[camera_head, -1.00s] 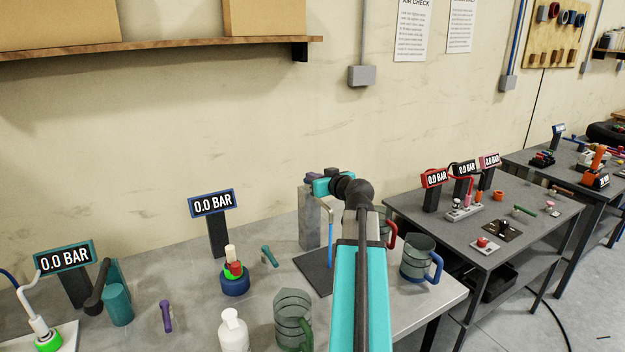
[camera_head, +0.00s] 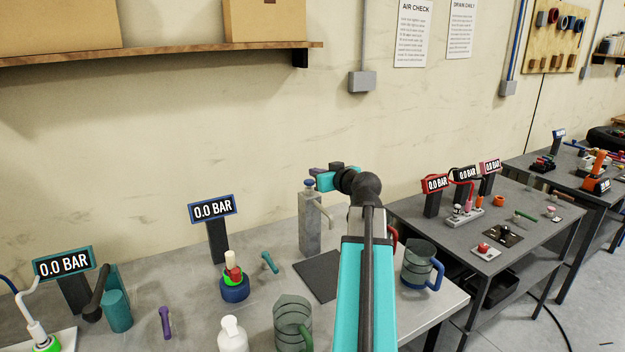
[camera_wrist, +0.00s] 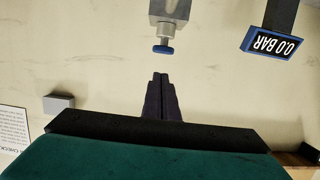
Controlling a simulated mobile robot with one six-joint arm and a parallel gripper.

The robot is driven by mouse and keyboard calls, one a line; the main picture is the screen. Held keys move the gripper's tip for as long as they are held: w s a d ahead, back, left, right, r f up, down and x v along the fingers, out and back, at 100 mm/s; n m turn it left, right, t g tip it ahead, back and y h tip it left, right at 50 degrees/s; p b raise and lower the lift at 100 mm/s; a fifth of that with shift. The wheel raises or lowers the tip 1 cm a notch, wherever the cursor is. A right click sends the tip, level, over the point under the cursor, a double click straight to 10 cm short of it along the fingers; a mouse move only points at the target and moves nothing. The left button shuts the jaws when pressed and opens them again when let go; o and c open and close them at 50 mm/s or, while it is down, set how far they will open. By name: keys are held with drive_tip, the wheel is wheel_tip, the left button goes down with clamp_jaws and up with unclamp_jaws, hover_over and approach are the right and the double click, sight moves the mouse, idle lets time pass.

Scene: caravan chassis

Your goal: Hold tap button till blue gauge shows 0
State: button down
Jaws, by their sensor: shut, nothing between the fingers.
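The tap is a grey post (camera_head: 310,235) with a curved spout, on the near bench. Its blue button (camera_head: 309,184) is uncovered on top. No water stream shows at the spout. The button also appears in the wrist view (camera_wrist: 163,49), beyond my fingertips with a gap between. My gripper (camera_head: 316,170) is just above the button, apart from it. In the wrist view my gripper (camera_wrist: 160,76) has its fingers together with nothing between them. The blue-framed gauge (camera_head: 212,206) stands left of the tap and reads 0.0 BAR. It shows upside down in the wrist view (camera_wrist: 274,43).
A dark mat (camera_head: 320,276) lies under the spout. A blue-handled mug (camera_head: 417,262), a green jug (camera_head: 293,320) and a white bottle (camera_head: 232,335) stand around it. A teal gauge (camera_head: 64,263) at left reads 0.0 BAR. A wooden shelf (camera_head: 180,50) runs above.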

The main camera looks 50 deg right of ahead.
drive_tip(key=b+v, duration=0.2)
drive_tip(key=v, duration=0.6)
drive_tip(key=shift+r, duration=0.15)
idle(0.7)
drive_tip(key=shift+s, duration=0.1)
